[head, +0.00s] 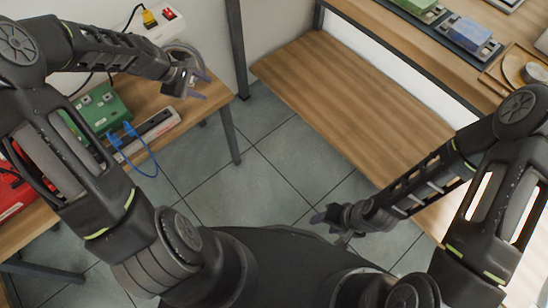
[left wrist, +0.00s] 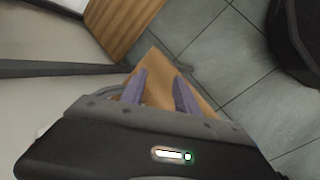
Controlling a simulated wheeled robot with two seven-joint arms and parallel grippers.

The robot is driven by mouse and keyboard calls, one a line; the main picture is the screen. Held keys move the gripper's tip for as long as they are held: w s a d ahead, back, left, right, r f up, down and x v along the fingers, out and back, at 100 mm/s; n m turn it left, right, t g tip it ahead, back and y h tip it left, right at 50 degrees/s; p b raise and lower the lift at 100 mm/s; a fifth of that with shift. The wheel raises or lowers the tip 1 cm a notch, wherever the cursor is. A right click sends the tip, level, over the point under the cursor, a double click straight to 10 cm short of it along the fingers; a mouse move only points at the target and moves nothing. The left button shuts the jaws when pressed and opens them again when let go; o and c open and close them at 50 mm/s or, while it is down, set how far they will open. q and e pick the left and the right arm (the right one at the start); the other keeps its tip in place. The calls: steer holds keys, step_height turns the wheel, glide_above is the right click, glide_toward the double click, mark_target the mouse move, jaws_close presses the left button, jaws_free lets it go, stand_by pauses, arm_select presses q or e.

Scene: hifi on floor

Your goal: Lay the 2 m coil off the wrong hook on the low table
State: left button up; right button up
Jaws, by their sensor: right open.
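A grey ring-shaped loop (head: 183,50), possibly the coil, shows just behind my left gripper (head: 196,86) in the head view. A grey curved piece (left wrist: 106,91) also shows beside the fingers in the left wrist view; I cannot tell whether it is the same thing. My left gripper (left wrist: 160,92) has its fingers apart, with wood visible between them, over the right end of the left wooden table (head: 150,95). No hook can be made out. A low wooden surface (head: 340,90) lies in the middle. My right gripper (head: 330,217) is open and empty above the floor.
The left table holds a green box (head: 100,108), a blue cable (head: 150,160), a grey strip device (head: 150,132) and a red box (head: 12,190). A white power strip (head: 160,22) is behind. A higher desk at right carries a tray (head: 515,70). The low wooden surface is bare.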

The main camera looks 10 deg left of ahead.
arm_select(q)
steer(key=s+d+f+m+g+h, duration=0.1)
steer(key=s+d+f+m, duration=0.2)
steer(key=d+f, duration=0.35)
steer(key=s+d+f+m+g, duration=0.1)
steer(key=s+d+f+m, duration=0.3)
steer(key=d, duration=0.4)
steer(key=s+d+f+m+g, duration=0.1)
steer(key=s+d+f+m, duration=0.3)
steer(key=s+d, duration=0.2)
steer(key=s+d+f+m+g, duration=0.1)
steer(key=s+d+f+m, duration=0.3)
steer(key=s+d, duration=0.3)
steer(key=s+f, duration=0.1)
steer(key=s, duration=0.3)
steer(key=shift+f, duration=0.2)
